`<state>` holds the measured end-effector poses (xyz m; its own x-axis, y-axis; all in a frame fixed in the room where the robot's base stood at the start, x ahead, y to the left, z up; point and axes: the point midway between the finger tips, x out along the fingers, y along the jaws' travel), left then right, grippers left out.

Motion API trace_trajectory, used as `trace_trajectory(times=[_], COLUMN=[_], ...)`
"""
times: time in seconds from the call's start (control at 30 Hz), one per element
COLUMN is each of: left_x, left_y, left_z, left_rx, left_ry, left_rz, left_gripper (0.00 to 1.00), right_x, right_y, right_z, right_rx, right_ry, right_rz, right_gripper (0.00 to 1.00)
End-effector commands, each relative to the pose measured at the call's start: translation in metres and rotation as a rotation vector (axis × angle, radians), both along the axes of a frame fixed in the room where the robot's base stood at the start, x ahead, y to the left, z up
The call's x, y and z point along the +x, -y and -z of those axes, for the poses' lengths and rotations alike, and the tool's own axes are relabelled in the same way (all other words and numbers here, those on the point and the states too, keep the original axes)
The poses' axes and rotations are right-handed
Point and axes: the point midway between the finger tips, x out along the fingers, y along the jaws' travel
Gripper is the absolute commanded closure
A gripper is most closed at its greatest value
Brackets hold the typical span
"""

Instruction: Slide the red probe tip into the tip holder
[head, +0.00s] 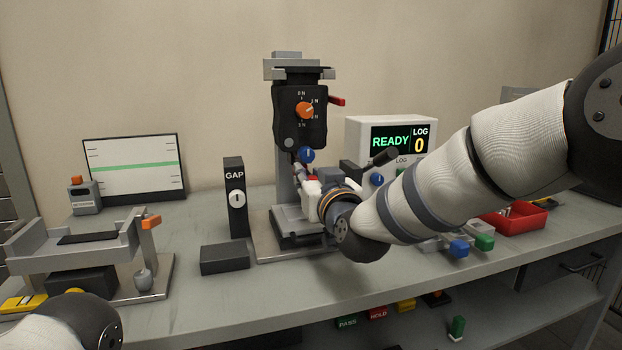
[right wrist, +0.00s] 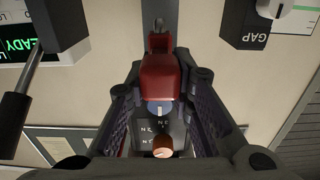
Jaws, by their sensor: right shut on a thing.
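The red probe tip (right wrist: 160,76) is between the fingers of my right gripper (right wrist: 161,92) in the right wrist view, and the gripper is shut on it. In the head view my right gripper (head: 316,187) is at the front of the dark gauge stand (head: 289,133), below its blue knob (head: 307,155); a little red shows there. The tip holder cannot be made out clearly; the gripper and wrist cover the area under the stand's head. Whether the tip touches the holder cannot be told. My left gripper is outside the view.
A GAP block (head: 234,200) stands left of the stand, with a dark block (head: 225,259) in front. A READY display (head: 391,140) is behind my right arm. A red tray (head: 516,217) is at right, a grey fixture (head: 70,241) at left. The front middle bench is clear.

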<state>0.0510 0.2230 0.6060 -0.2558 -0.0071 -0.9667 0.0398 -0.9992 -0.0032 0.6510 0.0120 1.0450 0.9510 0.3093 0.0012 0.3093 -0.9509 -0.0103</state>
Motion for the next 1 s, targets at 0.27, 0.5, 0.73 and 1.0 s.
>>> trace_trajectory(times=[0.27, 0.5, 0.73, 1.0], left_x=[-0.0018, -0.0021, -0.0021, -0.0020], left_y=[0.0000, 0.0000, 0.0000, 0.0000], left_z=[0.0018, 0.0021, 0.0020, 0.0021], left_rx=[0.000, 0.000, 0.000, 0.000], left_ry=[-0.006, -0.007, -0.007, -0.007], left_rz=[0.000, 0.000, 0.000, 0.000], left_gripper=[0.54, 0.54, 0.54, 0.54], right_x=[0.0041, 0.0051, 0.0051, 0.0050], right_y=[-0.0012, -0.0017, -0.0017, -0.0016], right_z=[-0.0001, -0.0006, -0.0007, -0.0002], right_rx=[0.000, 0.000, 0.001, 0.000], right_ry=[0.001, 0.001, 0.002, 0.000], right_rz=[0.000, 0.000, 0.000, 0.000], right_gripper=[1.00, 1.00, 0.58, 0.55])
